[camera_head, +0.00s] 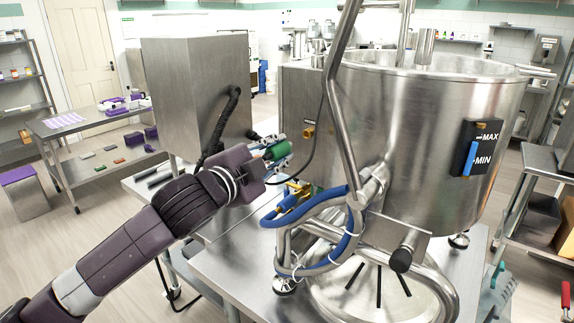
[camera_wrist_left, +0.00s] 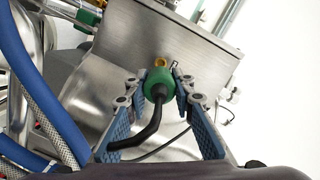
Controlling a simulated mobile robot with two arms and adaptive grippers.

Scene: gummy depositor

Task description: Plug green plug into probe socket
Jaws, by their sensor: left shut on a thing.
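The green plug (camera_head: 278,150) is held between the fingers of my left gripper (camera_head: 275,152), which is shut on it. In the left wrist view the plug (camera_wrist_left: 159,84) sits between the two blue-padded fingers, and its black cable bends down toward the wrist. A brass socket (camera_head: 308,132) is on the side of the steel housing beside the kettle. In the left wrist view the brass socket (camera_wrist_left: 161,62) shows just beyond the plug, partly hidden by it. In the head view a gap shows between plug and socket. My right gripper is not in view.
The large steel kettle (camera_head: 430,130) stands right of the gripper. Blue hoses (camera_head: 310,205) and a brass fitting (camera_head: 298,188) lie just below it. A steel cabinet (camera_head: 195,90) with a black conduit stands left. A thin dark cable hangs near the socket.

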